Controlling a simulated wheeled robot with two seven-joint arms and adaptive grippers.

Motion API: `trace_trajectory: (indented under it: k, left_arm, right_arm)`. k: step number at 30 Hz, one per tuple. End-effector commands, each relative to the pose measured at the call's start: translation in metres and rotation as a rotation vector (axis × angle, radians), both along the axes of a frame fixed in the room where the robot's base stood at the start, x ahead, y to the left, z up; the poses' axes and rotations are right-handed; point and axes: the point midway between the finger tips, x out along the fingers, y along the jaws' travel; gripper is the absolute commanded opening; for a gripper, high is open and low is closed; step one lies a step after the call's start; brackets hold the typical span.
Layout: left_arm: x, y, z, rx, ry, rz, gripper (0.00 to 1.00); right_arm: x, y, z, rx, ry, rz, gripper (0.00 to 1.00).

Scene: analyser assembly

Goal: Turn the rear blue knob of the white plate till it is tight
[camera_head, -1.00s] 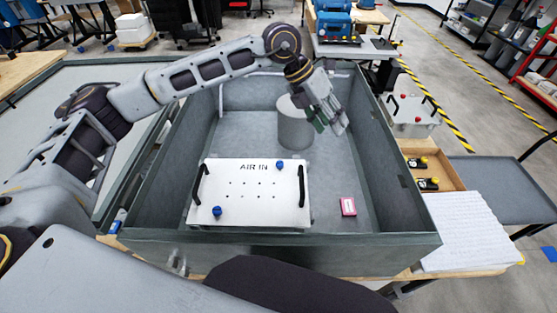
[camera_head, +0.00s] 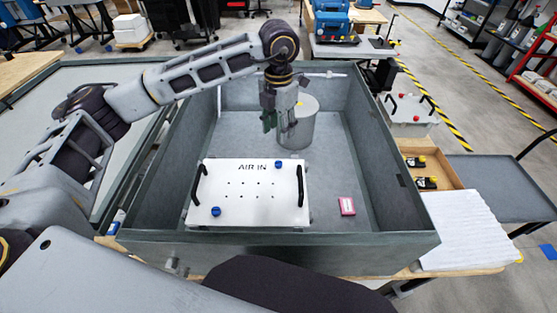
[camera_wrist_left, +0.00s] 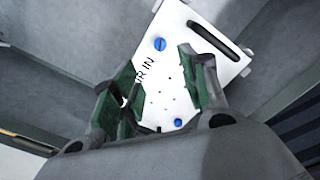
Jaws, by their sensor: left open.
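The white plate (camera_head: 249,207) lies in the large grey box, marked AIR IN, with a black handle at each side. The rear blue knob (camera_head: 278,164) sits at its far edge, right of the lettering. The front blue knob (camera_head: 216,211) is near its front left corner. In the left wrist view the rear knob (camera_wrist_left: 160,44) shows beyond the fingers, and the other knob (camera_wrist_left: 178,123) shows between them. My left gripper (camera_head: 274,126) is open and empty, pointing down above and behind the plate, apart from the rear knob. My right gripper is not in view.
A grey cylinder (camera_head: 298,128) stands in the box, close to the left gripper. A small pink box (camera_head: 347,206) lies right of the plate. The box walls (camera_head: 400,178) rise all around. The floor between plate and cylinder is clear.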

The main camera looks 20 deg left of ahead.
Motion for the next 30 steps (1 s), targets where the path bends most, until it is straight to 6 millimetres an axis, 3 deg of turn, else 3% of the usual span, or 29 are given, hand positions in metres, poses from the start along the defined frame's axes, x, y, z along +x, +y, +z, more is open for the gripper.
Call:
trace_trajectory:
  k: [8,14,30]
  left_arm:
    - [0.0,0.0,-0.004,0.0,0.001,0.0,0.44]
    - [0.0,0.0,-0.017,-0.001,0.0,0.0,0.44]
    - [-0.001,0.0,-0.085,-0.001,0.003,0.0,0.44]
  right_arm:
    - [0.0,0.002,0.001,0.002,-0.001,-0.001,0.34]
    - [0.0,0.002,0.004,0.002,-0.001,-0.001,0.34]
    - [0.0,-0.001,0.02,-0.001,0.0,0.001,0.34]
